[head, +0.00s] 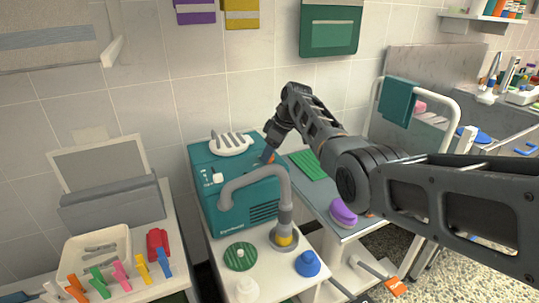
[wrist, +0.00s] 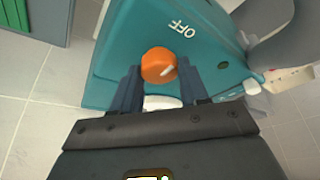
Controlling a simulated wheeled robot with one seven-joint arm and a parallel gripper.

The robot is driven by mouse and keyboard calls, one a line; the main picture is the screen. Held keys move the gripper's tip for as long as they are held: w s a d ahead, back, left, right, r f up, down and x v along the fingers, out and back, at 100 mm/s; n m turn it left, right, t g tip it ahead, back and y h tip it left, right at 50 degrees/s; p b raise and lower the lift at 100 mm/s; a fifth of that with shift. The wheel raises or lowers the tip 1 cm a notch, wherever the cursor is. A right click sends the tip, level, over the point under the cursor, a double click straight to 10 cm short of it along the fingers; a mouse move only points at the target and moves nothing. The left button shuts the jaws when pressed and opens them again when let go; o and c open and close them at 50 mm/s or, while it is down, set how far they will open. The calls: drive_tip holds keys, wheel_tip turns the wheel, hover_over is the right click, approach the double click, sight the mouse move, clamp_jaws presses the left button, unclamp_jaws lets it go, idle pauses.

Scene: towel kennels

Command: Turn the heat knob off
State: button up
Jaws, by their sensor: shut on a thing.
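The heat knob (wrist: 157,62) is an orange round knob on the teal machine (wrist: 122,55), and a short white mark on it lies toward its lower right in the wrist view. The printed word OFF (wrist: 182,29) stands on the teal panel above and right of the knob. My gripper (wrist: 160,72) is shut on the knob, one dark finger on each side. In the head view the teal machine (head: 230,219) stands on a white cart, and my gripper (head: 269,155) reaches its upper right side. There the fingers and knob are small and partly hidden.
A grey hose (head: 254,177) arches in front of the machine. A blue knob-like object (head: 307,263) and a green disc (head: 240,256) sit on the cart top. A tray (head: 95,253) with colored clips stands at left. A purple item (head: 343,211) lies on the right-hand table.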

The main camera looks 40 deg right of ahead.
idle(0.4)
drive_tip(key=o, duration=1)
drive_tip(key=v, duration=0.7)
drive_tip(key=shift+s+d+r, duration=0.1)
drive_tip(key=shift+r, duration=0.2)
drive_tip(key=shift+f, duration=0.1)
